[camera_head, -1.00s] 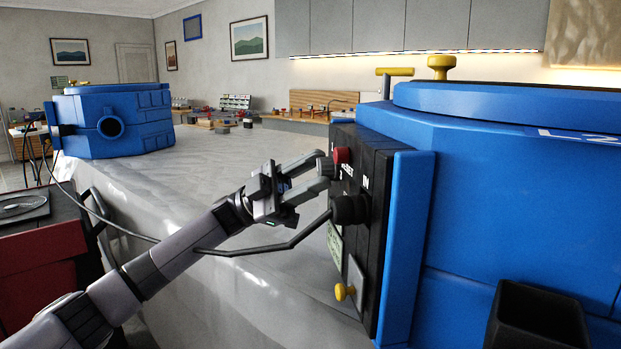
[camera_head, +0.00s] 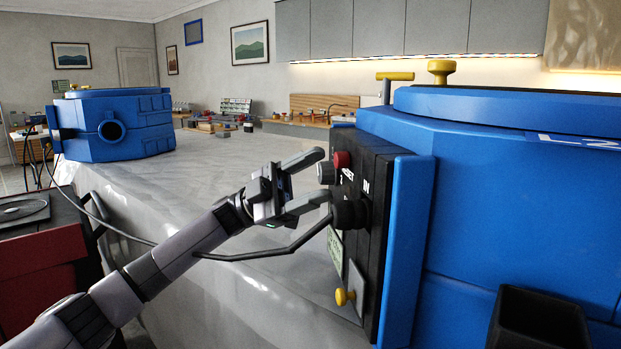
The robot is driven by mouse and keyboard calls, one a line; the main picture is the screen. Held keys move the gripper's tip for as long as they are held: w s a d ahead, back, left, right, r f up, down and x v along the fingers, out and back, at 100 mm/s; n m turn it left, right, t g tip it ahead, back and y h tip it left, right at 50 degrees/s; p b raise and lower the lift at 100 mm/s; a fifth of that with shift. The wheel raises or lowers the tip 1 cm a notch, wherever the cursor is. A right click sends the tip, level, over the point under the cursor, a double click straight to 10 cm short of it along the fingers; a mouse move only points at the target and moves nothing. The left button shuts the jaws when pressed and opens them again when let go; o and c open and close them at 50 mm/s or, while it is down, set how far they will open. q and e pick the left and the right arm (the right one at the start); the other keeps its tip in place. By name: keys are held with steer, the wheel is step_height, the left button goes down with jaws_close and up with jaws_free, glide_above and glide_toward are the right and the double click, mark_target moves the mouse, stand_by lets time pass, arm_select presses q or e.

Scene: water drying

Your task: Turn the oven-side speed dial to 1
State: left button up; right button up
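The large blue oven-like unit (camera_head: 520,190) stands at the right with a black control panel (camera_head: 375,240) on its left side. A small grey knob (camera_head: 325,173) sticks out near the panel's top, beside a red button (camera_head: 342,159). It appears to be the dial, but its setting is not readable. My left gripper (camera_head: 321,176) is open, with one finger above the knob and one below it. There is a gap between the knob and each finger. My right gripper is not in view.
A black round plug or knob (camera_head: 348,213) with a black bent line running left lies just under the lower finger. A yellow knob (camera_head: 345,297) is lower on the panel. Another blue unit (camera_head: 115,125) stands at the far left. The grey countertop (camera_head: 210,165) between is largely clear.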

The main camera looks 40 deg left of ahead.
arm_select(q)
steer(key=b+v, duration=0.1)
steer(key=v, duration=0.6)
stand_by(0.6)
